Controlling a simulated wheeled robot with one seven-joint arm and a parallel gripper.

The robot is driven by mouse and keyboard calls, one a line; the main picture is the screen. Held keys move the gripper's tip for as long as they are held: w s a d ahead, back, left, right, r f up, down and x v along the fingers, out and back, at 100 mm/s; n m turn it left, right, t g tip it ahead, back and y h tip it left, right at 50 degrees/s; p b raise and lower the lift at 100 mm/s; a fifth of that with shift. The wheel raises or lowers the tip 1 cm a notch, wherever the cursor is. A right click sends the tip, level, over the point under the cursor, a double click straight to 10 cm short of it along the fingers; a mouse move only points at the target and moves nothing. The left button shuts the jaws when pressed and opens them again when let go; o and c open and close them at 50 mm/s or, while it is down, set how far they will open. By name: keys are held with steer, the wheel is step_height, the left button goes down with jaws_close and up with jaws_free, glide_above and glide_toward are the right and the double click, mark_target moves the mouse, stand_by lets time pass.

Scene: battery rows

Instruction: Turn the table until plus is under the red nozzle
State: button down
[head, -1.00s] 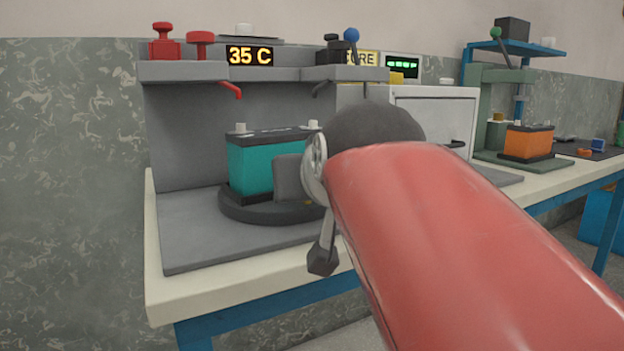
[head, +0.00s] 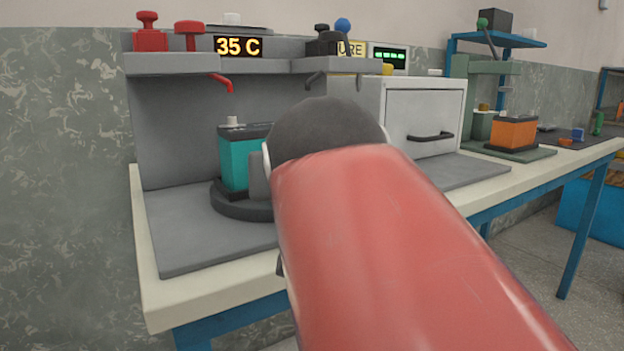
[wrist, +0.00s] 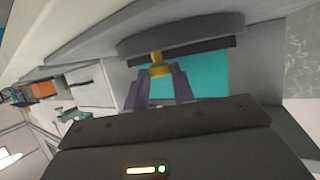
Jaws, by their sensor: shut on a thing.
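A teal battery (head: 232,165) with a dark top stands upright on a round dark turntable (head: 243,210). One pale post (head: 233,122) shows on top at its left end; its right end is hidden behind my red arm. I cannot read any plus mark. The red nozzle (head: 228,85) hangs from the shelf above, near the visible post. In the wrist view my gripper (wrist: 160,71) is shut on a brass knob (wrist: 157,57) at the rim of the turntable (wrist: 185,35), with the teal battery (wrist: 208,76) beyond. In the head view the fingers are hidden.
A dark nozzle (head: 314,78) hangs right of the red one. The shelf carries red stampers (head: 149,38) and a 35 C display (head: 238,46). A white oven (head: 425,115) and an orange battery (head: 514,133) stand to the right. The grey bench plate (head: 185,240) is bare in front.

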steer(key=c, duration=1.2)
jaws_free()
steer(key=shift+a, duration=0.1)
steer(key=shift+s, duration=0.15)
steer(key=v, duration=0.7)
steer(key=shift+s+r+p, duration=0.1)
steer(key=shift+s+p, duration=0.2)
steer(key=shift+p, duration=0.05)
